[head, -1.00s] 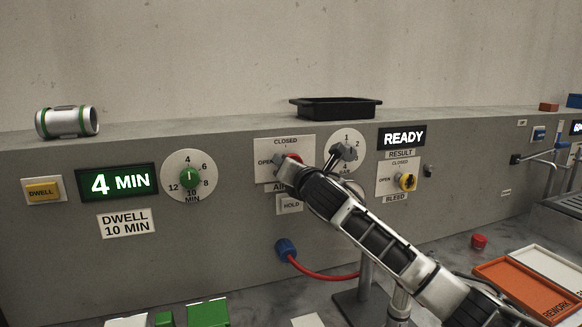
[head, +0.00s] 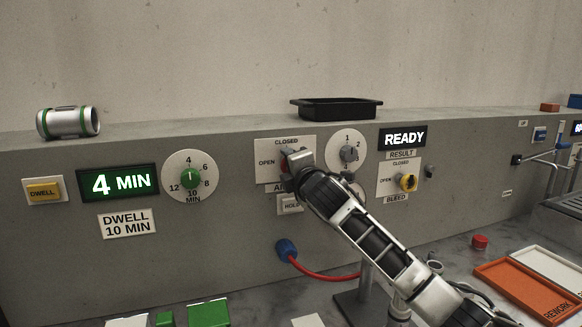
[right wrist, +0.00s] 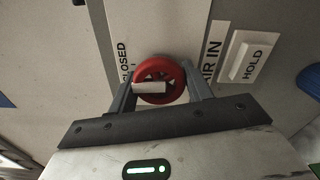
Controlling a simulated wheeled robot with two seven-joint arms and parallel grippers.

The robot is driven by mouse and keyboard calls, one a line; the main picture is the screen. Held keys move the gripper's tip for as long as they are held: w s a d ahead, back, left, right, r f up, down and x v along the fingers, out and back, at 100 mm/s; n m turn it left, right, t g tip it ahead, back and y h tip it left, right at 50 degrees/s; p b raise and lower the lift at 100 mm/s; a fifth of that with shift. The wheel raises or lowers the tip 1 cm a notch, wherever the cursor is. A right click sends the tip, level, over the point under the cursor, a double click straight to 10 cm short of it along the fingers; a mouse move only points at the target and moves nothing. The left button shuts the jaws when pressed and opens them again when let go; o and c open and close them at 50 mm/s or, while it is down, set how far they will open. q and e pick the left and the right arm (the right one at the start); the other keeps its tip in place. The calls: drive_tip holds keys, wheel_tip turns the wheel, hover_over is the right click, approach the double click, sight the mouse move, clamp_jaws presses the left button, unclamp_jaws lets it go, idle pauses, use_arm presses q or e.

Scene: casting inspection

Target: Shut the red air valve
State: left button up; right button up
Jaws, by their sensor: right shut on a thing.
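The red air valve (right wrist: 172,68) is a round handwheel on a white plate (head: 269,147) marked CLOSED at the top and OPEN at the left. In the head view my right gripper (head: 289,160) covers most of the valve. In the right wrist view my right gripper (right wrist: 158,88) has one finger on each side of the red wheel and is shut on it. A pale bar lies across the wheel's near face. I cannot tell from it which mark the valve points to. My left gripper is not in view.
A HOLD button (head: 290,204) sits just below the valve. A red hose (head: 320,275) runs below. A black tray (head: 336,107) stands on the ledge above.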

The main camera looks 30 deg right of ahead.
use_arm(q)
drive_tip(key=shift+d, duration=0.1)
use_arm(e)
drive_tip(key=shift+m, duration=0.4)
drive_tip(key=o, duration=1)
use_arm(q)
drive_tip(key=b, duration=0.1)
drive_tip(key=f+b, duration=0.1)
drive_tip(key=b, duration=0.1)
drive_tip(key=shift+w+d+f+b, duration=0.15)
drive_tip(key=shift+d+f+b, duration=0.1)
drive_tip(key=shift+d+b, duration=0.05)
use_arm(e)
drive_tip(key=v, duration=1.6)
drive_tip(key=shift+d, duration=0.1)
